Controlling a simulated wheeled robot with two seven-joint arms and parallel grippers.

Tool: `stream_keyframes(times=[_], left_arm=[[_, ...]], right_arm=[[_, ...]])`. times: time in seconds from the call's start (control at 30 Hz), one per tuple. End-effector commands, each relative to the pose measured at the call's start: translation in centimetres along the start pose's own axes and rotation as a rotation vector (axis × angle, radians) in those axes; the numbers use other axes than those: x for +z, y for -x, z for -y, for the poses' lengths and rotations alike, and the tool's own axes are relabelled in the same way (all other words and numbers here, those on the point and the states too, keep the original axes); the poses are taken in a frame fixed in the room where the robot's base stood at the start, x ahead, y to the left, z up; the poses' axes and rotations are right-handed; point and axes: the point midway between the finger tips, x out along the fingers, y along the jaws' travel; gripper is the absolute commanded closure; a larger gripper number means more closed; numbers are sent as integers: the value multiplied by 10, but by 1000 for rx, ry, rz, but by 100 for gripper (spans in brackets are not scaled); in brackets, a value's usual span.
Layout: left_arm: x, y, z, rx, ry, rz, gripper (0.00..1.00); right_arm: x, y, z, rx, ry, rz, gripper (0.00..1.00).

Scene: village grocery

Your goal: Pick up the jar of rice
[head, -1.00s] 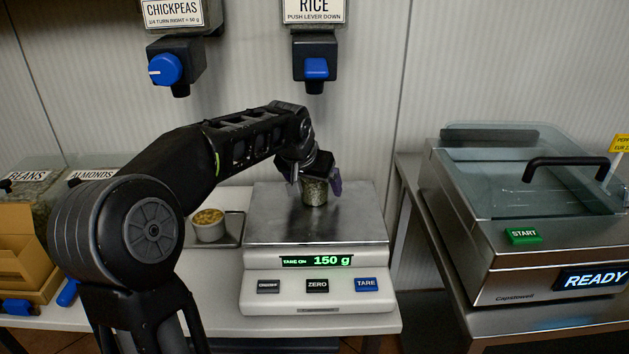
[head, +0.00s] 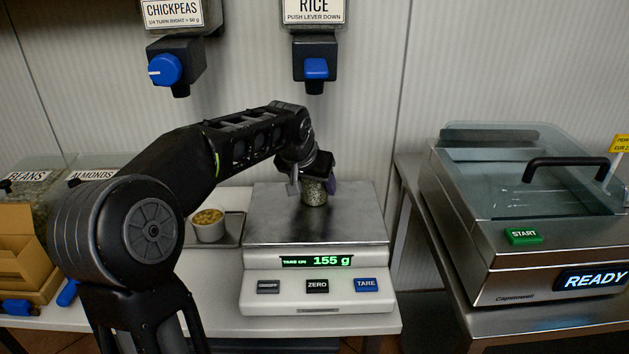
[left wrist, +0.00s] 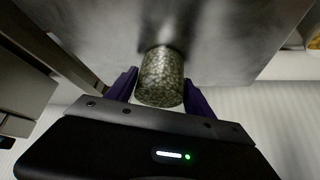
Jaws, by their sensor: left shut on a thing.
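The jar of rice (head: 314,193) is a small clear jar with pale grainy contents. It stands upright on the steel pan of the scale (head: 270,226), below the rice dispenser. My left gripper (head: 314,183) is shut on the jar, with a finger at either side. The left wrist view shows the jar (left wrist: 161,78) between the two purple fingers (left wrist: 160,92). The scale display (head: 317,261) reads 155 g. My right gripper is in neither view.
The rice dispenser (head: 316,68) with its blue lever hangs above the scale, the chickpea dispenser (head: 167,68) to its left. A steel machine (head: 480,250) reading READY stands at right.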

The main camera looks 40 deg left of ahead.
Motion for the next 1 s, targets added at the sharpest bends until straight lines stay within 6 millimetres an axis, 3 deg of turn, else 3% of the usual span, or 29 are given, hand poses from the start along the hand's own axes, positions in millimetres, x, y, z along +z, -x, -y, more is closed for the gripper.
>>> stream_keyframes(times=[0.43,0.77,1.0], left_arm=[[0,0,0,0,0,0,98],[-2,2,0,0,0,-3,98],[-11,16,0,0,0,-5,98]], right_arm=[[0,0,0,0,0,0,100],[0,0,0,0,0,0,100],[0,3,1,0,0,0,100]])
